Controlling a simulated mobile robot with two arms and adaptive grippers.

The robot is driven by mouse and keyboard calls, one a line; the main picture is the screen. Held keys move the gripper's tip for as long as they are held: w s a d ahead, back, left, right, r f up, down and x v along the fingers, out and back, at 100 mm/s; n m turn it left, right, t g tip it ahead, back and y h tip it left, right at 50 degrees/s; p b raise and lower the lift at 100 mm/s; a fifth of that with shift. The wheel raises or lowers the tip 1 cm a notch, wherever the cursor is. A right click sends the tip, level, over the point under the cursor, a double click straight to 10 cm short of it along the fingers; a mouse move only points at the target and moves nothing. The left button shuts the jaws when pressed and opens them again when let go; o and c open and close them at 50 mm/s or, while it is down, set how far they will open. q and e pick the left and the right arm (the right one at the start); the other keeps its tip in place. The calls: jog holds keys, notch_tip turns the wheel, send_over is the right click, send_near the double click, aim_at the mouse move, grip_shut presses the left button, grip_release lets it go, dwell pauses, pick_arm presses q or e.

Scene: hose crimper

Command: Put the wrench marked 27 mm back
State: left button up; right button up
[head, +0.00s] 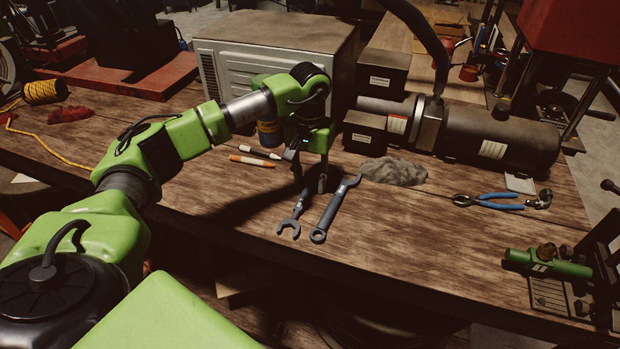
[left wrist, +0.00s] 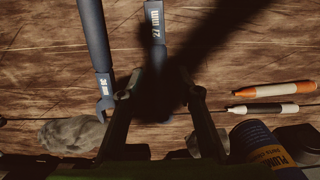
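The wrench marked 27 mm (left wrist: 156,45) lies on the wooden bench, its label showing in the left wrist view. In the head view it is the left of two dark wrenches (head: 292,216), with an open jaw towards the front edge. My left gripper (head: 309,178) is over its far end, fingers pointing down. In the left wrist view the fingers (left wrist: 163,85) are apart, one on each side of the 27 mm wrench's end. Shadow hides part of it, and I cannot tell whether they touch it. My right gripper is not in view.
A second wrench (head: 334,209) lies close on the right. A grey rag (head: 394,171), markers (head: 252,160) and a can (head: 269,133) are nearby. Blue-handled pliers (head: 492,201) lie further right, before a black cylindrical machine (head: 507,142). The bench's front middle is clear.

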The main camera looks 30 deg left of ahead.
aim_at(310, 182)
pick_arm(q)
jog(key=shift+r, duration=0.45)
notch_tip(310, 182, up, 12)
jog(key=b, duration=0.3)
jog(key=shift+f, duration=0.25)
jog(key=shift+f, duration=0.1)
